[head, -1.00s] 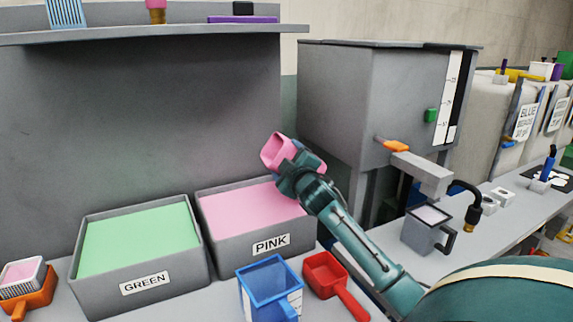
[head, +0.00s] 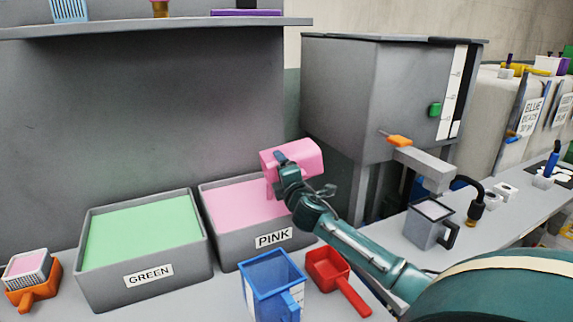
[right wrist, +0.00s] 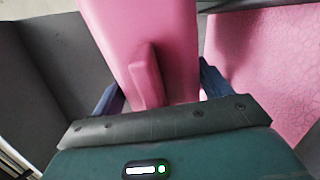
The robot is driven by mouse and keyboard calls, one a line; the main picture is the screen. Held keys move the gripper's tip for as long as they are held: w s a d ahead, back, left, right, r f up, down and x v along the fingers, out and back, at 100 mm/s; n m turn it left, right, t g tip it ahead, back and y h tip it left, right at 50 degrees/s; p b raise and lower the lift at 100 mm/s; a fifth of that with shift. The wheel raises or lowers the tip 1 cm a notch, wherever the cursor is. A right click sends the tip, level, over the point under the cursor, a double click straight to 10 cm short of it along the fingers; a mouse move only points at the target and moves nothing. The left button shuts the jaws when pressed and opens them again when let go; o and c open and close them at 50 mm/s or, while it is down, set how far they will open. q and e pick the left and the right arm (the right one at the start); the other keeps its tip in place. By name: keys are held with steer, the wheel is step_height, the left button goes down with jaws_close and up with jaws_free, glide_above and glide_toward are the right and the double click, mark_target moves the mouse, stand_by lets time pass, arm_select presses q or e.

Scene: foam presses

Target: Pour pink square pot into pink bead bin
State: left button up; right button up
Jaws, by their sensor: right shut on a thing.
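The pink square pot (head: 298,156) is tipped on its side above the pink bead bin (head: 262,241), which is labelled PINK and holds a bed of pink beads. My right gripper (head: 284,168) is shut on the pot. In the right wrist view the pot (right wrist: 140,35) sits between the fingers (right wrist: 160,92), its raised rib facing the camera. The pot's inside is hidden. My left gripper is not in view.
The green bin (head: 150,277) stands just left. A blue jug (head: 268,285) and a red scoop (head: 328,268) stand in front. A grey hopper machine (head: 345,100) and a grey jug (head: 425,226) are to the right. A shelf (head: 150,27) runs above the bins.

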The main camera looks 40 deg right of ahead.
steer(key=n+p, duration=0.1)
steer(key=a+r+n, duration=0.1)
steer(key=shift+w+n+p, duration=0.2)
steer(key=shift+n+p, duration=0.2)
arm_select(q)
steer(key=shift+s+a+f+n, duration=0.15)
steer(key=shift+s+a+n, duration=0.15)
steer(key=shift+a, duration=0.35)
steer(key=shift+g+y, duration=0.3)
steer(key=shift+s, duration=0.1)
